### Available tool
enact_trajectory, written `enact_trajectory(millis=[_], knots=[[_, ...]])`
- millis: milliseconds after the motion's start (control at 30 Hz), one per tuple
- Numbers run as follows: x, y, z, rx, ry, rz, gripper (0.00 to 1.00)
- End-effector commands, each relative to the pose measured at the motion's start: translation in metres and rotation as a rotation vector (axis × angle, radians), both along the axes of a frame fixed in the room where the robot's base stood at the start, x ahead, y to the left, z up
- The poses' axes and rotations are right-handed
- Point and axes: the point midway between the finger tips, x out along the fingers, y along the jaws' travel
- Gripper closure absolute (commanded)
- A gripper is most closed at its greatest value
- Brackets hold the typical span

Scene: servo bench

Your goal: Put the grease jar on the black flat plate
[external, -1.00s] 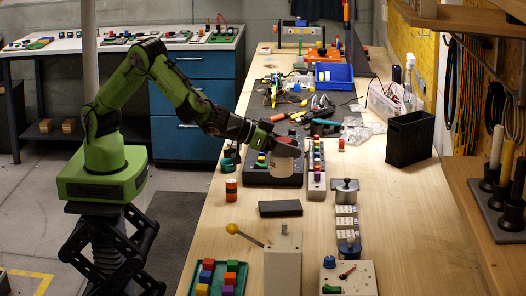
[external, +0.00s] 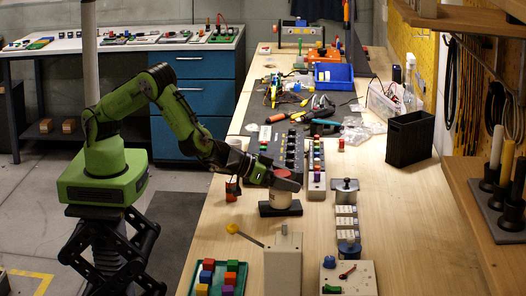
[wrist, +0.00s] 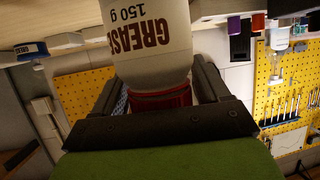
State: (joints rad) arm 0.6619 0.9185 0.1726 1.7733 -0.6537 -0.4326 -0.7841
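The grease jar (external: 281,197), cream with a red lid, is in my gripper (external: 283,181). In the wrist view its printed "GREASE 150 g" body (wrist: 152,45) and red lid sit between my two dark fingers (wrist: 160,92), which are closed around the lid end. The black flat plate (external: 265,211) lies on the bench directly below the jar. The jar's base overlaps the plate in the external view, and I cannot tell whether it touches. The jar hides the middle of the plate.
A red-and-dark cylinder (external: 231,190) stands left of the plate. A black panel with knobs (external: 268,140) and a strip of coloured buttons (external: 317,180) lie behind it. A grey lever box (external: 283,265) is in front.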

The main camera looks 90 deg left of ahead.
Motion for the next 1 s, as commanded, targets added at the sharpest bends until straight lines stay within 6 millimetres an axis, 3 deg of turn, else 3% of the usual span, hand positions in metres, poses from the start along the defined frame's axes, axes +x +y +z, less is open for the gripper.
enact_trajectory(millis=[400,800,1000], knots=[[-0.001,-0.001,0.007,0.0,-0.001,-0.001,0.18],[-0.094,-0.017,0.042,-0.002,0.0,-0.004,0.18],[-0.11,-0.011,0.054,-0.007,0.01,0.018,0.18]])
